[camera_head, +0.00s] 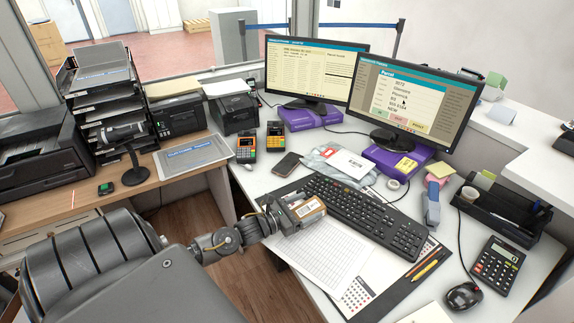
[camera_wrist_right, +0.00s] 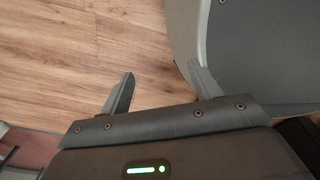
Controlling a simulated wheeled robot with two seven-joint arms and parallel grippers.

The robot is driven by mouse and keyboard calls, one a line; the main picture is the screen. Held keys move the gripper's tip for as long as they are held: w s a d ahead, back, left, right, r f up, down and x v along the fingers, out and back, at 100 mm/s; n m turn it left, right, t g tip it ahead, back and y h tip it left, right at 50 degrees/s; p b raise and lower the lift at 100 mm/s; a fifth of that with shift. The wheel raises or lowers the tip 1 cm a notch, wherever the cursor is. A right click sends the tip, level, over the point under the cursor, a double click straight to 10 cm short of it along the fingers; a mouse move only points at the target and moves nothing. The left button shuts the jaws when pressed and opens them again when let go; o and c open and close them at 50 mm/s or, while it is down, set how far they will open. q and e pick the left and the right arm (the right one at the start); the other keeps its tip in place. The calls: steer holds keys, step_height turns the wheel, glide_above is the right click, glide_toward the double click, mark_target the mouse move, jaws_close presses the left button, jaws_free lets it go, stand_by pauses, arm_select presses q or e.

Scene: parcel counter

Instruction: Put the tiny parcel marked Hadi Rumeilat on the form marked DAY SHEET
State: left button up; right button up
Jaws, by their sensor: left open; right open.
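A tiny brown parcel (camera_head: 311,209) with a pale label shows in the head view at the left end of the keyboard; its writing is too small to read. My left gripper (camera_head: 300,208) is at the parcel, open, with its fingers close around or beside it; I cannot tell whether they touch. A white gridded form (camera_head: 322,257) lies on the desk just below the parcel, its heading not legible. The parcel is at the form's upper edge; whether it rests there is unclear. My right gripper (camera_wrist_right: 160,90) is open and empty above the wooden floor in the right wrist view.
A black keyboard (camera_head: 365,214) lies right of the form. A phone (camera_head: 287,164), a grey bag with a white label (camera_head: 347,163) and card terminals (camera_head: 276,137) lie behind. A calculator (camera_head: 497,264) and mouse (camera_head: 463,297) are at right. Most of the form is bare.

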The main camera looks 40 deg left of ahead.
arm_select(q)
steer(key=b+v, duration=0.1)
steer(key=v, duration=0.8)
steer(key=shift+s, duration=0.35)
steer(key=shift+s+a, duration=0.15)
steer(key=shift+s, duration=0.15)
arm_select(e)
steer(key=shift+w+d+f, duration=0.45)
steer(key=shift+d+f, duration=0.1)
steer(key=shift+s, duration=0.2)
steer(key=shift+s, duration=0.1)
